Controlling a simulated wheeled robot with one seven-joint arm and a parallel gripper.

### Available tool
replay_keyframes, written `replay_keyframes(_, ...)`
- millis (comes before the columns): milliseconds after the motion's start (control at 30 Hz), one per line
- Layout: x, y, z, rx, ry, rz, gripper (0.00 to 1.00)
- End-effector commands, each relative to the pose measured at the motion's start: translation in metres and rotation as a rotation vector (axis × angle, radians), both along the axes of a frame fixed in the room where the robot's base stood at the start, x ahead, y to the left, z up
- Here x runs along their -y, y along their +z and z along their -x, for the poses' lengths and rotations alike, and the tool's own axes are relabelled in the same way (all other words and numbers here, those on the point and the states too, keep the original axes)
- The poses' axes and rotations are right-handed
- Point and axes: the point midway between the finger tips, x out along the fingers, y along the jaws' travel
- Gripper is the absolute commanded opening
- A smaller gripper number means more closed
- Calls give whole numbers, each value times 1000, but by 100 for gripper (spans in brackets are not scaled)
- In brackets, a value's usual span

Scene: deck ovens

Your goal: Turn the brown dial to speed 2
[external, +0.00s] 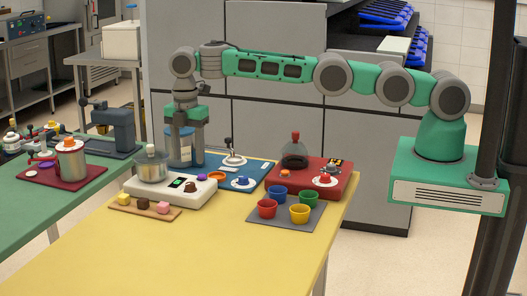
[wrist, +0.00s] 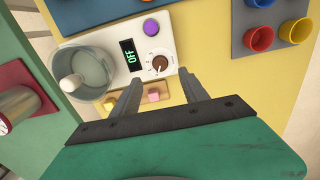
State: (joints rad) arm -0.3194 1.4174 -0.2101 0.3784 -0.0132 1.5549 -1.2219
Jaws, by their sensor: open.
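The brown dial (wrist: 160,63) is on the top face of a white appliance (wrist: 185,45), beside a display (wrist: 131,54) that reads OFF. A ring of small marks surrounds it, too small to read. The dial also shows in the external view (external: 190,187), near the front of the appliance. My gripper (wrist: 159,77) is open and empty, with its fingers pointing down. In the wrist view the dial appears just beyond the gap between the fingertips. In the external view my gripper (external: 187,160) is above and behind the appliance. I see no contact with the dial.
A bowl (external: 151,170) sits on the appliance's left side, and a purple knob (wrist: 151,27) is near the dial. A wooden board (external: 128,207) with small cubes lies in front. Coloured cups (external: 299,213) stand to the right. The front of the yellow table (external: 230,260) is clear.

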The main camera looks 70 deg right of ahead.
Motion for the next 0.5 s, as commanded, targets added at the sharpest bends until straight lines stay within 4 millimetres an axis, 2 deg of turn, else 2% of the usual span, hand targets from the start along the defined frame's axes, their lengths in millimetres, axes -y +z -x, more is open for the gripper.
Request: replay_keyframes(500, -2, -75, 1, -3, 18, 1, 52)
